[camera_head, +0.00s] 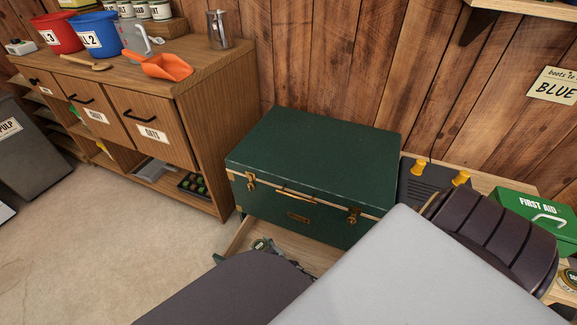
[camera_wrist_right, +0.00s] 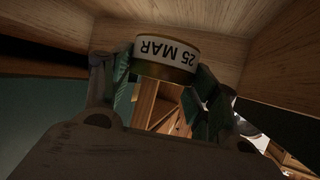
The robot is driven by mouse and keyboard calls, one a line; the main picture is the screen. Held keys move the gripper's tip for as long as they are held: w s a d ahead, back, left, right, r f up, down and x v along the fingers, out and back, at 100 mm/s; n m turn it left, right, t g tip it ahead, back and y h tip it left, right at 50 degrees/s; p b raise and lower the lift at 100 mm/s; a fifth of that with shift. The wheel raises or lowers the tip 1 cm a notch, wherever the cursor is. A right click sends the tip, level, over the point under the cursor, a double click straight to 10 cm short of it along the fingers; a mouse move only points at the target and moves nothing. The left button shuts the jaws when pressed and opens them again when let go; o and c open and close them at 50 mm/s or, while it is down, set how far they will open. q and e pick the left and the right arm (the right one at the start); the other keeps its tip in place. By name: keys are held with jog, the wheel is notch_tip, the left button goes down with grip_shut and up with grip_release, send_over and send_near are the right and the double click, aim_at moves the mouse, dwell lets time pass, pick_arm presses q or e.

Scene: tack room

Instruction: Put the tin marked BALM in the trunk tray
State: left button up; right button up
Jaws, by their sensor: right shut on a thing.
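The trunk (camera_head: 315,170) is dark green with its lid shut, against the plank wall. A pale wooden open-topped compartment (camera_head: 237,240) shows low at its front; my arm hides much of it. My right gripper (camera_head: 277,251) is there, mostly hidden by my arm. In the right wrist view my right gripper (camera_wrist_right: 163,82) is shut on a short round tin (camera_wrist_right: 167,58) with a white side label reading "25 MAR", upside down in the picture. Wooden walls surround it. The tin's top shows small in the head view (camera_head: 261,244); I cannot read BALM on it. My left gripper is not in view.
A green first aid box (camera_head: 540,216) and a partly cut-off tin (camera_head: 569,279) are on the wooden bench at right. A dark device with yellow knobs (camera_head: 427,182) stands beside the trunk. A wooden cabinet (camera_head: 203,130) stands left. The floor (camera_head: 110,235) in front is clear.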

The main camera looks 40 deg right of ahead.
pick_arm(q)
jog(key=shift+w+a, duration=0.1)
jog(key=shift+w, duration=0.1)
pick_arm(e)
jog(key=shift+w+a, duration=0.1)
jog(key=shift+w, duration=0.15)
